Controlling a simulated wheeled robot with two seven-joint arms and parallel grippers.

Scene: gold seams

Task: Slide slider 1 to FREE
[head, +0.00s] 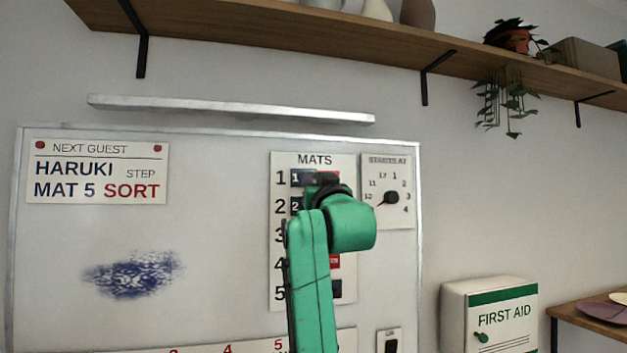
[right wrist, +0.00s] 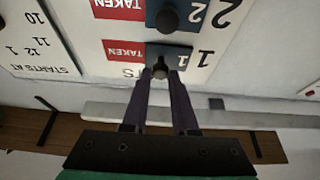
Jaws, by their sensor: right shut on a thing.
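Slider 1 is a dark blue tile (head: 298,178) in the top row of the MATS panel (head: 314,159), partly hidden by my right arm in the head view. In the upside-down right wrist view slider 1 (right wrist: 183,54) sits beside the numeral 1, with the red TAKEN label (right wrist: 124,51) uncovered on its other side. My right gripper (right wrist: 160,73) is shut on the dark knob of slider 1. In the head view the right gripper (head: 322,180) is largely hidden behind its wrist. My left gripper is not in view.
Slider 2 (right wrist: 178,14) is close by in the row below, with its own knob. A STARTS AT dial (head: 387,197) is right of the panel. A metal ledge (head: 230,109) runs above the whiteboard, below a wooden shelf (head: 270,27). A FIRST AID box (head: 490,315) is lower right.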

